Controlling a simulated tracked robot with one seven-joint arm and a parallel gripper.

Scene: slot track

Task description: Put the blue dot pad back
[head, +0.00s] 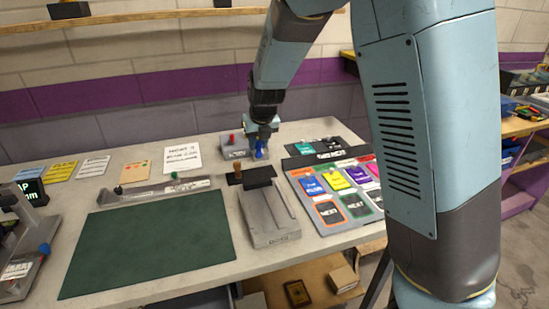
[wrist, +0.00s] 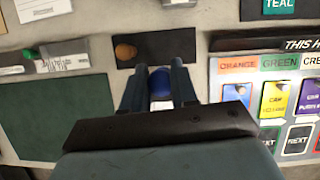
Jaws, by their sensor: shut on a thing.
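My gripper (head: 262,126) is at the back of the bench, pointing down and shut on the blue dot pad (head: 259,149), whose blue rounded part shows just below the fingers. In the wrist view the blue piece (wrist: 160,84) sits between the two fingers (wrist: 160,80), with a pale part under it; the rest is hidden. A grey holder (head: 234,153) with a red knob (head: 231,138) stands just left of the gripper in the head view. I cannot tell whether the blue pad touches the holder or the bench.
A grey slot track (head: 270,222) with a dark plate (head: 260,177) and brown knob (head: 237,168) stands in front. A green mat (head: 150,243) lies left, a long grey rack (head: 160,190) behind it. A colourful card board (head: 340,190) is right. Bench around the gripper is partly clear.

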